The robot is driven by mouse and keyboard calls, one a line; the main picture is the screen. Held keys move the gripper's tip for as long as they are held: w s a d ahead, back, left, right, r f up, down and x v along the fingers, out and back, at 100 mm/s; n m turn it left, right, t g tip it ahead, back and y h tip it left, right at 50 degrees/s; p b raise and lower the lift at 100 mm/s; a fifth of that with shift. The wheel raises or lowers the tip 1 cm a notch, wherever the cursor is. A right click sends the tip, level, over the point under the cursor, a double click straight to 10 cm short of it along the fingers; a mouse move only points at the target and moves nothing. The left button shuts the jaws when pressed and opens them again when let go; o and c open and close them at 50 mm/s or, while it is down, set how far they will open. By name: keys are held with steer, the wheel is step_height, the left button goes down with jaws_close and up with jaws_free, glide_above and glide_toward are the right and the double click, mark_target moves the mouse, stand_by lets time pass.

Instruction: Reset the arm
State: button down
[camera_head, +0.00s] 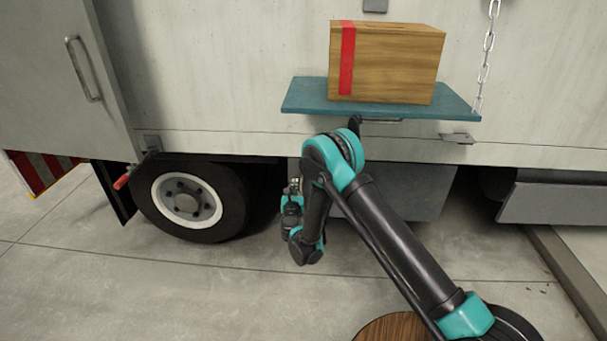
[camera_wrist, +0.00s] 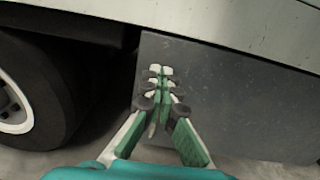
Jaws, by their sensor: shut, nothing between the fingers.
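My gripper (camera_wrist: 160,72) is shut and empty in the wrist view, its fingertips together in front of a dark grey panel under the truck. In the head view my arm reaches from the lower right, bends at a teal elbow below the shelf, and hangs down near the truck's wheel. The gripper end (camera_head: 294,187) is small and partly hidden by the arm there. I cannot tell whether it touches the panel.
A wooden box (camera_head: 398,65) with a red stripe stands on a teal fold-down shelf (camera_head: 300,97) hung by a chain (camera_head: 487,55). The truck wheel (camera_head: 188,200) is left of the arm; it also shows in the wrist view (camera_wrist: 50,80). Concrete floor (camera_head: 120,290) is clear at front left.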

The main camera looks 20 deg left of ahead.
steer(key=w+d+r+n+y, duration=0.1)
steer(key=d+r+n, duration=0.15)
steer(key=r, duration=0.35)
steer(key=w+d+r+n+g+y, duration=0.1)
steer(key=w+d+r+n+y, duration=0.1)
steer(key=r+n, duration=0.25)
steer(key=w+d+r+n+y, duration=0.1)
steer(key=d+r+n, duration=0.2)
steer(key=r, duration=0.4)
steer(key=s+d+r+n+g, duration=0.3)
steer(key=d+r+n, duration=0.4)
steer(key=d+n, duration=0.35)
steer(key=s+d+f+n+g+h, duration=0.3)
steer(key=s+d+f+n, duration=0.1)
steer(key=s+d, duration=0.7)
steer(key=s+d+f+n+g+h, duration=0.3)
steer(key=s+d+f+n, duration=0.1)
steer(key=s+d, duration=0.7)
steer(key=s+d+f+n+g+h, duration=0.3)
steer(key=s+d, duration=0.7)
steer(key=d, duration=0.6)
steer(key=shift+s+d+f+n+h, duration=0.3)
steer(key=shift+s+f+n, duration=0.15)
steer(key=shift+f, duration=0.3)
